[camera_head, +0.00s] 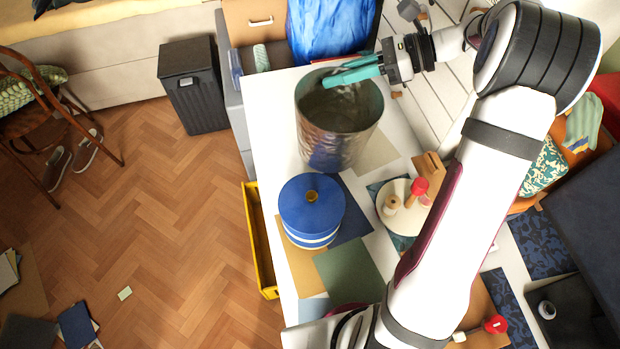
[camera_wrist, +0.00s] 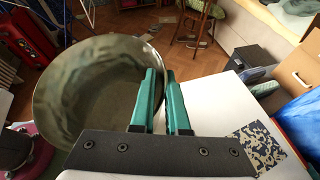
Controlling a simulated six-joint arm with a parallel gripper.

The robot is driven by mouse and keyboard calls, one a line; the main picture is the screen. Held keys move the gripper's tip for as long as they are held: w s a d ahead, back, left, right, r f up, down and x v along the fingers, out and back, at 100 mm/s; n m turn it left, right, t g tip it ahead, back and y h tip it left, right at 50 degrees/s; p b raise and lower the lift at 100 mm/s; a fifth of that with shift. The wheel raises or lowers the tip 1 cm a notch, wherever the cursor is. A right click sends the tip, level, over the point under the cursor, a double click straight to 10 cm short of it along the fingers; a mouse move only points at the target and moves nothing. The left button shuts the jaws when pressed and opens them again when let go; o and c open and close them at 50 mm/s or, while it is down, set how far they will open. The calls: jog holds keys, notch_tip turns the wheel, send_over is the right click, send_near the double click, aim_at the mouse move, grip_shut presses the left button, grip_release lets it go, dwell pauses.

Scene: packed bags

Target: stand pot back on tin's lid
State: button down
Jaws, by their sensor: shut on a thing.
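The pot (camera_head: 334,135) is a wide, hammered-metal vessel with its mouth up, towards the back of the white table in the head view. My gripper (camera_head: 328,80) is shut on its rim, one finger inside and one outside. The wrist view shows the pot's hollow inside (camera_wrist: 90,90) left of my gripper (camera_wrist: 162,75). I cannot tell whether the pot's base touches the table. The blue tin (camera_head: 312,238) with white bands stands nearer the front. Its blue lid (camera_head: 295,207) is on, with a small brown knob-like piece at the middle.
The white table (camera_head: 265,130) carries flat coloured mats (camera_head: 350,270). A round pale board (camera_head: 392,212) with wooden and red pieces lies right of the tin. My arm covers the table's right side. A yellow crate (camera_head: 260,240) sits along the left edge; a blue bag (camera_head: 325,30) is behind the pot.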

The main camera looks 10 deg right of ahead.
jog(key=s+d+r, duration=0.3)
jog(key=s+r, duration=0.5)
jog(key=s, duration=0.5)
jog(key=n+g, duration=0.1)
jog(key=g, duration=0.1)
send_over(300, 130)
jog(key=d, duration=0.3)
jog(key=shift+h, duration=0.4)
jog(key=f, duration=0.6)
jog(key=shift+s+a+f, duration=0.2)
jog(key=shift+s, duration=0.15)
jog(key=f, duration=0.4)
jog(key=shift+w+a, duration=0.2)
jog(key=shift+a, duration=0.1)
jog(key=shift+f+t, duration=0.25)
jog(key=shift+t, duration=0.05)
